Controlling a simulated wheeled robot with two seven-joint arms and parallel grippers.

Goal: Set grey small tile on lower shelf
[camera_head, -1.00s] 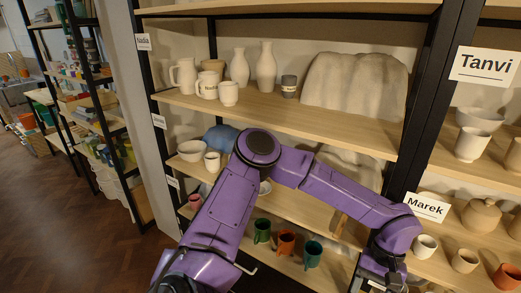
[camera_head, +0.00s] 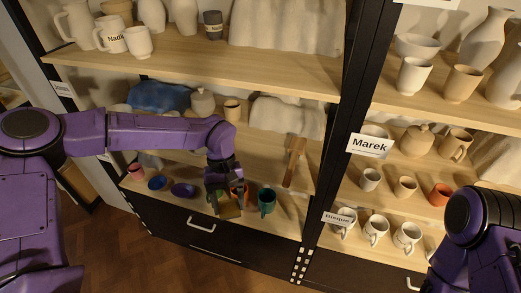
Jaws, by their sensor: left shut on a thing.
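My left gripper (camera_head: 224,201) hangs in front of the lowest open shelf (camera_head: 288,222) of the left rack. It is shut on a small flat tile (camera_head: 230,210), which looks tan-grey in this light. The tile is tilted and held near the shelf's front edge; I cannot tell whether it touches the board. The gripper partly hides a green mug and an orange mug (camera_head: 240,192) behind it. My right arm shows at the lower right, but its gripper is out of view.
A teal mug (camera_head: 266,201) stands just right of the tile. A purple bowl (camera_head: 184,190) and a blue bowl (camera_head: 157,183) stand to the left. A wooden piece (camera_head: 294,161) leans on the shelf above. A drawer handle (camera_head: 201,225) lies below.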

